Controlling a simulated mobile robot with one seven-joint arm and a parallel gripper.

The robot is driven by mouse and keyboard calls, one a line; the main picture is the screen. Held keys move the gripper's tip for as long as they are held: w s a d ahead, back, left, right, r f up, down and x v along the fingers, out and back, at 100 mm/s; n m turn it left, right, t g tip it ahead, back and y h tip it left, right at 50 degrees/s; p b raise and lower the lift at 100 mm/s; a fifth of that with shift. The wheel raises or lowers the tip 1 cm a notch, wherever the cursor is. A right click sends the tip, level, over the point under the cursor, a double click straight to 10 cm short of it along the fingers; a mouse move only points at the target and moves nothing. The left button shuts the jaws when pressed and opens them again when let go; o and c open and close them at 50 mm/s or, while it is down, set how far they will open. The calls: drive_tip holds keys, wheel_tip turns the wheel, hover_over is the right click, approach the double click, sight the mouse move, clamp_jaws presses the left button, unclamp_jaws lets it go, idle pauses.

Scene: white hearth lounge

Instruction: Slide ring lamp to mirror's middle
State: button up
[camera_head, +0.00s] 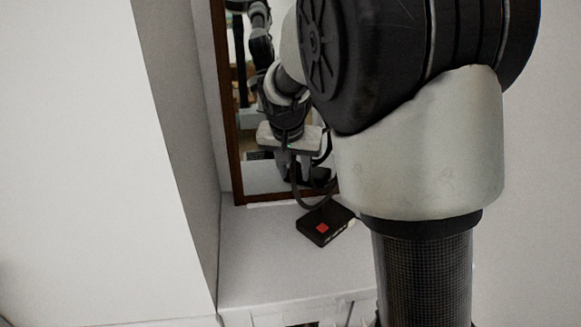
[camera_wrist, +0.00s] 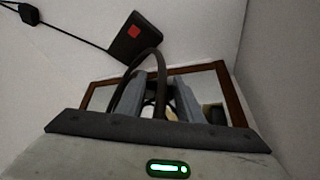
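The ring lamp (camera_head: 324,222) stands on the white ledge in front of the mirror. It has a flat black base with a red square and a thin dark ring; my arm hides part of it. In the wrist view the base (camera_wrist: 133,40) is at the top and the ring arches down toward my gripper (camera_wrist: 157,84). The two grey fingers are apart, and the lower ring passes between them; I cannot tell if they touch it. The mirror (camera_head: 232,150) has a brown wooden frame and leans at the back.
A black cable with a small inline block (camera_wrist: 28,14) runs from the base in the wrist view. A plain white wall (camera_head: 100,150) closes the left side. The ledge (camera_head: 255,265) is clear left of the lamp and in front of it.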

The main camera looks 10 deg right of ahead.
drive_tip(key=shift+w+d+f, duration=0.1)
drive_tip(key=shift+w+f, duration=0.05)
drive_tip(key=shift+f, duration=0.15)
clamp_jaws()
idle(1.4)
